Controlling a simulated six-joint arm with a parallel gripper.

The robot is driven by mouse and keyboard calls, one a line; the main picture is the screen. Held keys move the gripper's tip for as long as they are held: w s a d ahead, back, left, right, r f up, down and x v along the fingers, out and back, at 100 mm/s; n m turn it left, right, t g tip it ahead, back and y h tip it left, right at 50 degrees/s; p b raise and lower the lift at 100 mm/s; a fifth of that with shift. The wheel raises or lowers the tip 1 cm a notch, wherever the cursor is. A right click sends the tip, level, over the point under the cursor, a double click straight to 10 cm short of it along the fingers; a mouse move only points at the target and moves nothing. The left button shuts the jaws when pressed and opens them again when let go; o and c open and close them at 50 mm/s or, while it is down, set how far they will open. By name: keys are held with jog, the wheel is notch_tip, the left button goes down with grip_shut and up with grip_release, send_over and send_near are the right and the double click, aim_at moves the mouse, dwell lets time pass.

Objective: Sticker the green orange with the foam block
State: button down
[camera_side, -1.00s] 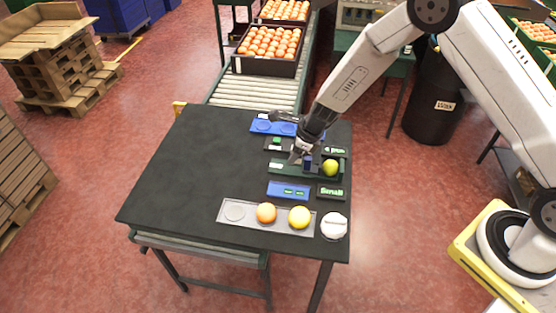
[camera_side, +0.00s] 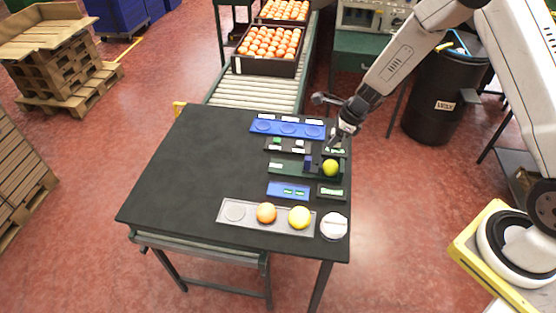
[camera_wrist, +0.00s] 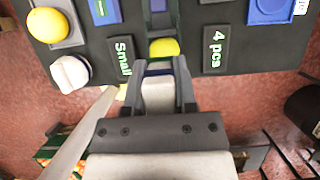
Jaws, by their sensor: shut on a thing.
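The green orange (camera_side: 331,168) looks yellow-green and sits at the right end of a dark green tray (camera_side: 284,167); it also shows in the wrist view (camera_wrist: 163,47), just beyond my fingertips. My gripper (camera_wrist: 160,72) is shut on a small piece with a blue-grey edge, seemingly the foam block (camera_wrist: 158,66), mostly hidden between the fingers. In the side view, my gripper (camera_side: 338,147) is just behind and above the green orange. I cannot tell whether the foam block touches it. A small blue upright part (camera_side: 308,162) stands on the tray left of the orange.
A "Small" plate (camera_side: 332,192) and a "4 pcs" plate (camera_wrist: 215,50) flank the green orange. The table's left half is clear.

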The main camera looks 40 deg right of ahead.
aim_at(329, 162)
jog(key=shift+f, duration=2.85)
jog(key=shift+f, duration=0.55)
jog(key=shift+r, duration=0.15)
jog(key=shift+r, duration=3.4)
